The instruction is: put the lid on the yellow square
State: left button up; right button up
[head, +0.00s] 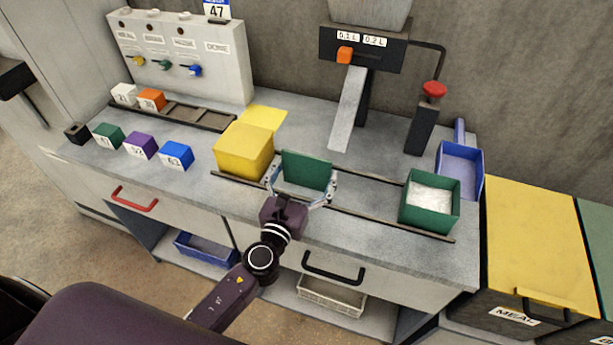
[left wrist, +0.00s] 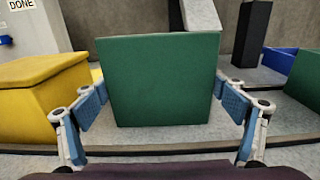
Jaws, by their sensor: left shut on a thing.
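My left gripper (head: 302,190) is shut on the green lid (head: 306,169), a flat square panel held upright above the middle of the counter. The left wrist view shows the lid (left wrist: 160,80) between the two blue finger pads of my left gripper (left wrist: 162,108). The yellow square (head: 264,117) lies flat on the counter, behind and left of the lid. A yellow box (head: 243,150) stands in front of it and hides part of it. An open green box (head: 430,205) with white contents stands to the right on the rails. My right gripper is not in view.
Numbered green, purple and blue cubes (head: 140,145) stand at the left of the counter. A dispenser chute (head: 348,108) comes down behind the lid. A black post with a red knob (head: 433,90) and an open blue bin (head: 460,170) are at the right.

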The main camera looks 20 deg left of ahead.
pick_arm(q)
jog(key=shift+f, duration=0.1)
jog(key=shift+f, duration=0.15)
jog(key=o, duration=1.2)
